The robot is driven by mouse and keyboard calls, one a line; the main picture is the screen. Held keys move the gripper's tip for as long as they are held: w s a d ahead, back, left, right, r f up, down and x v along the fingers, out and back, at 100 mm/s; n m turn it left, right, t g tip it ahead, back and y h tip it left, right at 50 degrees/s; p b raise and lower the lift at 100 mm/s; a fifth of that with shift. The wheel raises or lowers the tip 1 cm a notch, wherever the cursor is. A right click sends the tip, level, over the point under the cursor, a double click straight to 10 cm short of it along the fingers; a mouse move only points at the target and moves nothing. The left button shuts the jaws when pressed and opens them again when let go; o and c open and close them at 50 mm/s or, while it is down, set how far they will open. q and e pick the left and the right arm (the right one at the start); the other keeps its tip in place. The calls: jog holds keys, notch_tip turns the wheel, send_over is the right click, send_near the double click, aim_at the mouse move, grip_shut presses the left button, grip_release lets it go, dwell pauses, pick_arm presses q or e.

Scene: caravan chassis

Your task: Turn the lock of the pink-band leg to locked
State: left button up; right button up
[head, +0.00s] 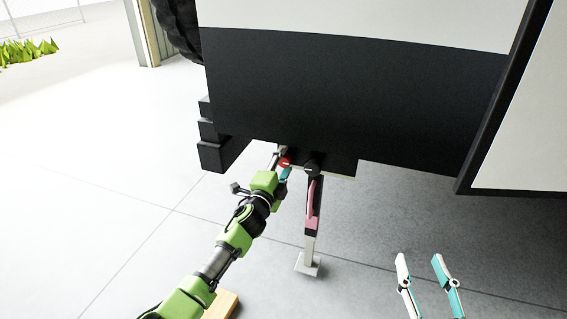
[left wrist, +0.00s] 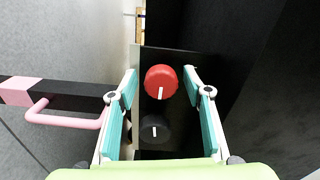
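The pink-band leg (head: 313,205) stands upright under the dark caravan body, with a pink handle on its side. It also shows at the left of the left wrist view (left wrist: 60,95). A round red knob (left wrist: 161,78) with a white mark sits on a dark plate, next to a black knob (left wrist: 155,130) with a white mark. Both knobs also show in the head view, red (head: 284,162) and black (head: 313,168). My left gripper (left wrist: 160,73) is open, its fingers on either side of the red knob with gaps visible. My right gripper (head: 420,257) is open and empty at lower right.
The dark caravan body (head: 340,95) overhangs the knobs and leg. The leg's foot plate (head: 307,265) is on the pale paved floor. A wooden block (head: 222,304) lies at the bottom, by my left arm. The floor to the left is clear.

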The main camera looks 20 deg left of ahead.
pick_arm(q)
jog(key=s, duration=1.2)
jog(key=shift+a, duration=0.2)
